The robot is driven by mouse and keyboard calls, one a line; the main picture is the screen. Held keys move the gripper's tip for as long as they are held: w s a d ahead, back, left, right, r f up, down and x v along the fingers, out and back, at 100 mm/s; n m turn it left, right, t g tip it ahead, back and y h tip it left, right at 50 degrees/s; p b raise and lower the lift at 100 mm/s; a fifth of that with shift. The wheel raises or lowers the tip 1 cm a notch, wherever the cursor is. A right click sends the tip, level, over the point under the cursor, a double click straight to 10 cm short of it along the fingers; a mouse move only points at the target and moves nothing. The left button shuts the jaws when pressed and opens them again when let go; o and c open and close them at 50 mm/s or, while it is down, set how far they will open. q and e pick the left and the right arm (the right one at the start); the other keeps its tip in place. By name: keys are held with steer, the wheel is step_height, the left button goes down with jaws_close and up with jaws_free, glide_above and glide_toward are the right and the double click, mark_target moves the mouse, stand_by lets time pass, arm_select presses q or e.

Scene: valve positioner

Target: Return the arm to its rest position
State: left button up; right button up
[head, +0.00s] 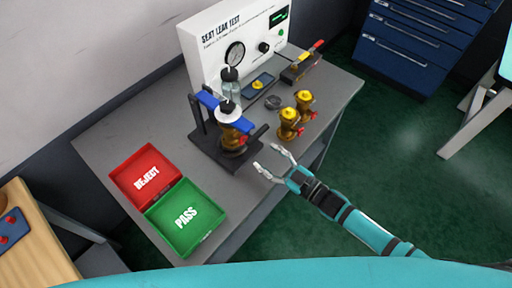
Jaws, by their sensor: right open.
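My right gripper (270,163) is open and empty. It is beside the front edge of the grey bench (118,142), to the right of the black test stand (222,152). A brass valve (231,138) with a white disc on top sits on the stand, and the gripper is apart from it. Two more brass valves with yellow tops, one nearer (289,124) and one farther (305,105), stand upright on the bench beyond the gripper. My left gripper is not in view.
A red REJECT tray (128,174) and a green PASS tray (180,245) lie on the bench's left part and look empty. A white seat leak test panel (207,62) with a gauge (235,55) stands at the back. A blue drawer cabinet (415,50) is at upper right.

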steer(key=shift+v, duration=1.1)
